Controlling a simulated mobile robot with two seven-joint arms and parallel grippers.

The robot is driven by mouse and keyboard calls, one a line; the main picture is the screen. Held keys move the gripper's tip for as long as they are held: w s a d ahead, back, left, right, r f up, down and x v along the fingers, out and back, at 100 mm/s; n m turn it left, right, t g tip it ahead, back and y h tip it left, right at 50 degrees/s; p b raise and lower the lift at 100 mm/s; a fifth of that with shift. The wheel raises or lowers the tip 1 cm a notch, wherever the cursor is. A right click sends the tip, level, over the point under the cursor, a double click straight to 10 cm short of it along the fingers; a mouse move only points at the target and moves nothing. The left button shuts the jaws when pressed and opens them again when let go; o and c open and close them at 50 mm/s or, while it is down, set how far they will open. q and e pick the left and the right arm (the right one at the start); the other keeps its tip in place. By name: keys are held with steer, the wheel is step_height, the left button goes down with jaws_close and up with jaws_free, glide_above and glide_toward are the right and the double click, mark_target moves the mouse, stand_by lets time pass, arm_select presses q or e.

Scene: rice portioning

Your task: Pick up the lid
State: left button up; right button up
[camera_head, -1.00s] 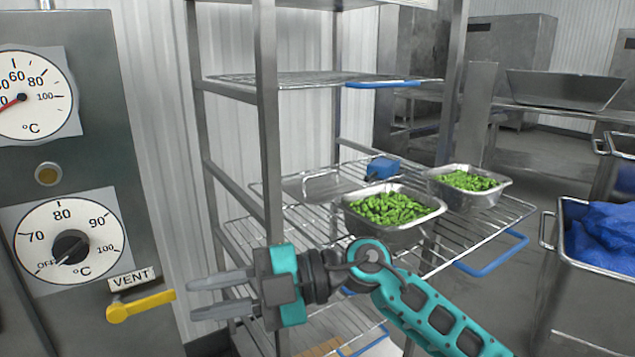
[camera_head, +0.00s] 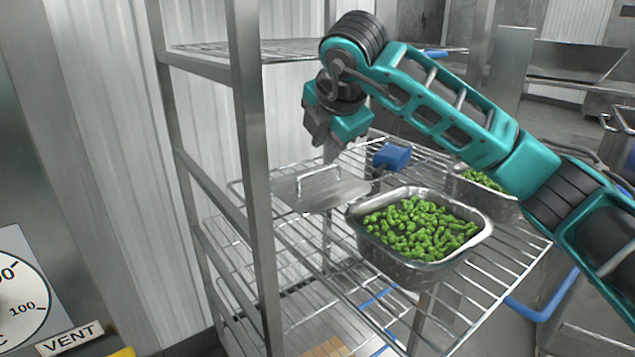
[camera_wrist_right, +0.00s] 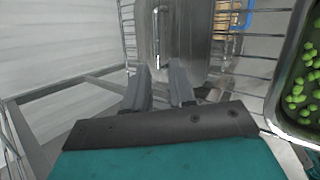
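The lid (camera_head: 338,191) is a flat grey metal plate with a raised bar handle (camera_head: 317,172). It lies on the wire shelf, left of the nearer pan of green vegetables. In the right wrist view the lid (camera_wrist_right: 199,42) is ahead of the fingers, with its handle (camera_wrist_right: 157,38) roughly in line with the gap between them. My right gripper (camera_head: 331,154) is above the lid, pointing down. In the wrist view my right gripper (camera_wrist_right: 159,66) is open and empty, apart from the handle. My left gripper is not in view.
A metal pan (camera_head: 392,262) of green vegetables stands right of the lid; a second pan (camera_head: 485,199) is partly behind my arm. A blue object (camera_head: 392,157) sits behind. A rack post (camera_head: 251,170) stands left of the lid, and another shelf (camera_head: 205,50) is above.

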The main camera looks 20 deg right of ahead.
mark_target(320, 170)
steer(key=x, duration=0.4)
steer(key=p+x, duration=0.1)
steer(key=x, duration=0.4)
steer(key=shift+w+d+f, duration=0.1)
steer(key=shift+w+d, duration=0.05)
steer(key=shift+w, duration=0.2)
jaws_close()
